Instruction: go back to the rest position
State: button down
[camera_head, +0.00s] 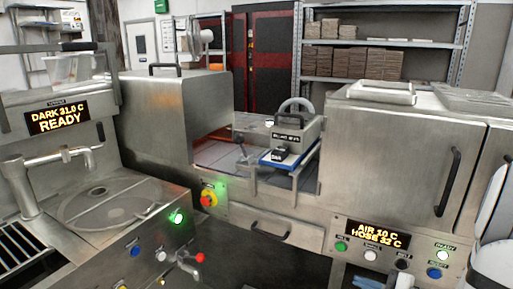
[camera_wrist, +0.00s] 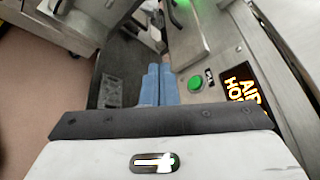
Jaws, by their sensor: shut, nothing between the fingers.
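My gripper (camera_wrist: 159,70) shows in the wrist view as two blue fingers side by side, shut with nothing between them. It points over a dark floor area, beside the steel panel with the green button (camera_wrist: 195,83).
A panel display (camera_head: 376,234) reads "AIR 10 C, HOSE 32 C", above several buttons. A steel cabinet (camera_head: 400,150) stands above it. A melter with a round lid (camera_head: 105,205) is at left. A machine with a blue-edged plate (camera_head: 287,160) sits mid-line. Shelves (camera_head: 385,45) stand behind.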

jog(key=s+a+r+n+g+h+p, duration=0.1)
jog(key=s+a+r+n+g, duration=0.1)
jog(key=s+a+n+g, duration=0.45)
jog(key=s+a+r+n+g, duration=0.1)
jog(key=a+r+n+g, duration=0.2)
jog(key=a, duration=0.6)
jog(key=s+r+n+h+p, duration=0.1)
jog(key=s+r+n+h, duration=0.3)
jog(key=r+n+h, duration=0.2)
jog(key=n+h, duration=0.2)
jog(key=shift+s+h+p, duration=0.35)
jog(key=shift+s+h, duration=0.05)
